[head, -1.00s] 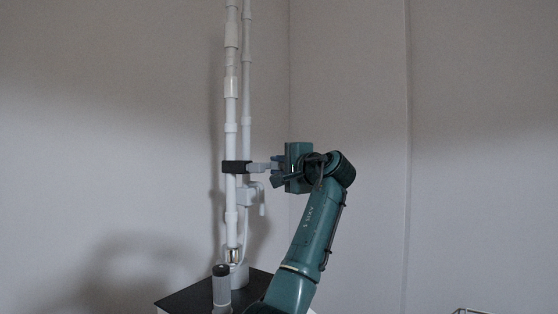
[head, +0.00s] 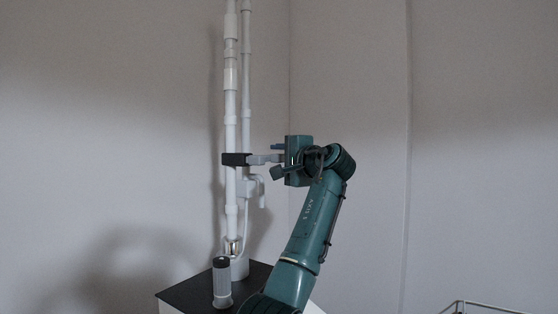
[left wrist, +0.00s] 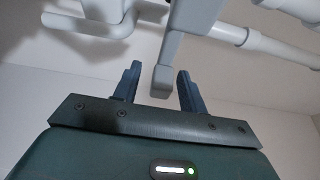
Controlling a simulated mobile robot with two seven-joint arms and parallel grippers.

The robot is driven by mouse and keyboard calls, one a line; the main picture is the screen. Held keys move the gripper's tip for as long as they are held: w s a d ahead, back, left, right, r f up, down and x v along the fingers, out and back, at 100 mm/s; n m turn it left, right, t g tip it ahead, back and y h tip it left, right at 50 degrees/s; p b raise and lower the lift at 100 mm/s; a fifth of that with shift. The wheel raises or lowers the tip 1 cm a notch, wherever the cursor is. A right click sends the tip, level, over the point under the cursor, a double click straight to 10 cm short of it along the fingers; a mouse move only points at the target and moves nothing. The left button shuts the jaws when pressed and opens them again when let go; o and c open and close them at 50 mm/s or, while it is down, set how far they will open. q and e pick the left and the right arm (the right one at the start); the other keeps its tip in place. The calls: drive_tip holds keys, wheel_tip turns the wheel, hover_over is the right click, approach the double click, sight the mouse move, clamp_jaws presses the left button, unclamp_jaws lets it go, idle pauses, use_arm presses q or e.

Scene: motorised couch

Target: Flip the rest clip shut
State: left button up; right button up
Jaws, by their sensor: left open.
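The rest clip appears to be the black block (head: 236,159) on the tall white pole (head: 230,105), with a grey lever (head: 262,159) reaching out to the right. My left gripper (head: 279,160) is open at the lever's right end, coming from the right. In the left wrist view, the grey lever (left wrist: 163,80) hangs down between the two dark blue fingers of my left gripper (left wrist: 159,82), with gaps visible on both sides. Whether the clip is latched cannot be seen. My right gripper is out of view.
A white hooked fitting (head: 254,188) sits just below the lever. A wire rack (head: 480,307) shows at the bottom right. The space right of my arm is clear.

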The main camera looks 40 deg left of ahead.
use_arm(q)
drive_tip(key=shift+s+d+b, duration=0.1)
drive_tip(key=shift+d+b, duration=0.2)
drive_tip(key=shift+d, duration=0.25)
drive_tip(key=b+v, duration=0.3)
drive_tip(key=v, duration=0.9)
drive_tip(key=shift+r, duration=0.15)
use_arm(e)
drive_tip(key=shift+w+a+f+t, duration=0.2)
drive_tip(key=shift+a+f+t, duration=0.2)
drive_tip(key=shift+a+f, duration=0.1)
